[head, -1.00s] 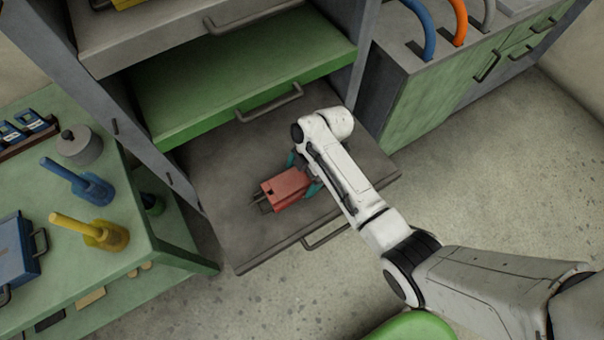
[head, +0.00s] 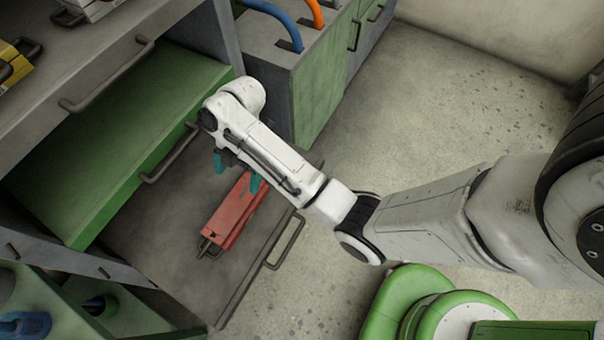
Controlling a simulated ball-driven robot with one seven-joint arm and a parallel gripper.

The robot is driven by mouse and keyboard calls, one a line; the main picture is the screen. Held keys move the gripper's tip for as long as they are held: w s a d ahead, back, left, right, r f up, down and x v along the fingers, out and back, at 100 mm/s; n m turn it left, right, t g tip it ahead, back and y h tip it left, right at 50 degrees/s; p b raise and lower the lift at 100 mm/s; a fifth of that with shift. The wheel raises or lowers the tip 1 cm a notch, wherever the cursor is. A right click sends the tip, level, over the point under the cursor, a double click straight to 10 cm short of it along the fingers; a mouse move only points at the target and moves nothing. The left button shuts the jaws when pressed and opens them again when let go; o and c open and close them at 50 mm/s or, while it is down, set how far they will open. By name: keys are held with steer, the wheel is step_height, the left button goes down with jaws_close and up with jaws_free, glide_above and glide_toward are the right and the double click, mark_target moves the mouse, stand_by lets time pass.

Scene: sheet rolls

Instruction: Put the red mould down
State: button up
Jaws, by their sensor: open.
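The red mould (head: 234,212) is a long block with a dark metal handle at its lower left end. It appears to rest on the grey pulled-out drawer or shelf (head: 160,242) low in the cabinet. My gripper (head: 238,172), with teal fingers, is at the mould's upper end. Its fingers are apart, and one overlaps the mould's end in the picture. The arm hides part of the gripper, so I cannot tell whether a finger touches the mould.
A green drawer (head: 125,150) with a bar handle sits above the grey one at left. A green-sided cabinet with blue and orange hoops (head: 272,20) stands at the back. Bare speckled floor (head: 400,110) lies to the right. Blue and green items show at lower left.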

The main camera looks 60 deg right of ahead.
steer(key=s+d+m+h, duration=0.1)
steer(key=s+m+h, duration=0.1)
steer(key=s+m, duration=0.7)
steer(key=s+d+r+m+t+h, duration=0.1)
steer(key=s+d+m+h, duration=0.1)
steer(key=s+m, duration=0.7)
steer(key=s, duration=0.5)
steer(key=shift+d+m+h, duration=0.15)
steer(key=shift+m+h, duration=0.15)
